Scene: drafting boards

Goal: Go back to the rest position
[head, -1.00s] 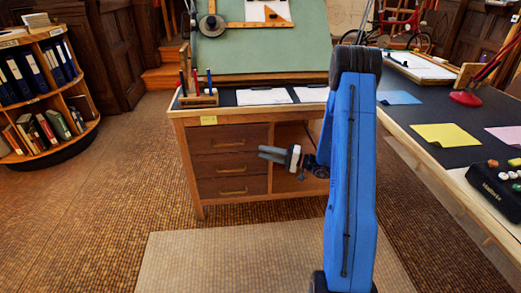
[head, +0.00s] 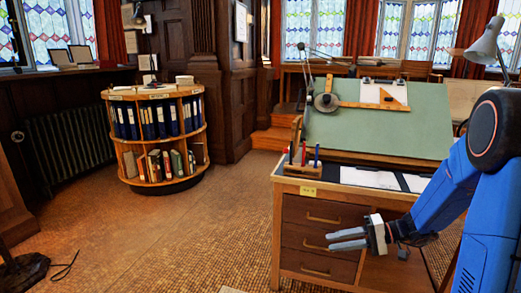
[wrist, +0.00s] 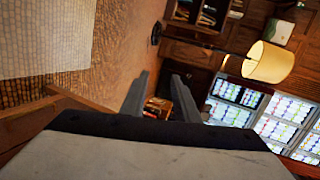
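My gripper (head: 340,239) is at the end of my blue arm, at the lower right of the head view. It points left, in front of the drawers of the drafting desk (head: 317,219). In the wrist view my gripper (wrist: 160,77) shows two grey fingers with a clear gap between them. Nothing is held between them. The view of the wrist is tilted, with floor at the left and windows at the right.
A round bookshelf (head: 160,187) with binders stands at the left, beyond open floor (head: 170,240). A tilted green drafting board (head: 385,122) rises from the desk. A lamp base (head: 22,272) with a cable is at the lower left. A lampshade (wrist: 268,62) shows in the wrist view.

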